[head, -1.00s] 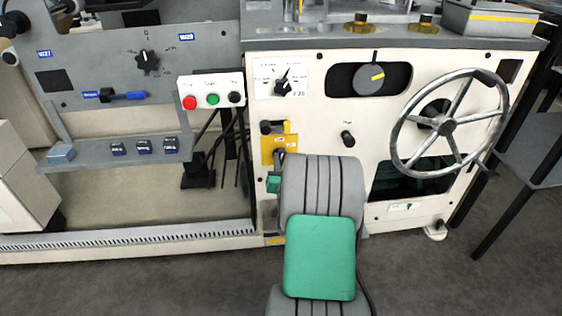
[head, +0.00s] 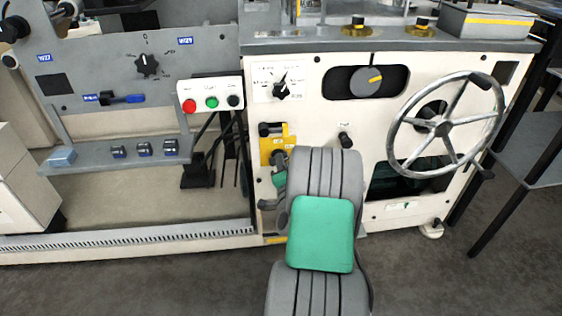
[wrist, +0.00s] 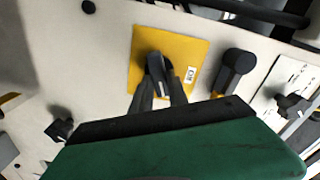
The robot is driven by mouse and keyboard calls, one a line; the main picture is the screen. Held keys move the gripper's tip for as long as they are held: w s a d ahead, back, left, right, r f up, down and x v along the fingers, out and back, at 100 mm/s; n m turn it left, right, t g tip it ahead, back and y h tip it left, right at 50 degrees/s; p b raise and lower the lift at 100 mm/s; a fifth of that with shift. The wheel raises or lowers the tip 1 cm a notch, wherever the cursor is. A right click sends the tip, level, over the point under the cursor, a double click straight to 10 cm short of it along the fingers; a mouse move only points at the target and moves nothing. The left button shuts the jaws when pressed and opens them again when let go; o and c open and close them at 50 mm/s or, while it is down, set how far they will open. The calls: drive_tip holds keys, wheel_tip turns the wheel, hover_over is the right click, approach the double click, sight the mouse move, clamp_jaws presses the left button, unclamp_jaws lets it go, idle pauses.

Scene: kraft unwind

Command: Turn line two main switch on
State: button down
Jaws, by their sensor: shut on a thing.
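A yellow plate (head: 270,144) is fixed to the white machine front, left of my arm. A grey switch handle (wrist: 156,68) stands on this yellow plate (wrist: 142,48) in the wrist view. My gripper (wrist: 158,82) is shut on the handle, one dark finger on each side of it. In the head view my gripper (head: 279,170) is at the plate's lower part, partly hidden by my own arm. A small white label (wrist: 190,76) on the plate is too small to read.
A black handle (wrist: 236,70) is close beside the plate. A rotary dial (head: 281,88) and a box with red, green and black buttons (head: 211,88) are above. A large handwheel (head: 442,128) is on the right. Grey floor is clear in front.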

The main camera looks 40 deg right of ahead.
drive_tip(key=m+p, duration=0.1)
drive_tip(key=m, duration=0.4)
drive_tip(key=shift+a+f, duration=0.1)
drive_tip(key=shift+f, duration=0.05)
drive_tip(key=shift+w+p, duration=0.1)
drive_tip(key=shift+p, duration=0.2)
drive_tip(key=c, duration=1.3)
unclamp_jaws()
drive_tip(key=b+v, duration=0.1)
drive_tip(key=v, duration=0.7)
drive_tip(key=shift+b, duration=0.4)
drive_tip(key=shift+w, duration=0.1)
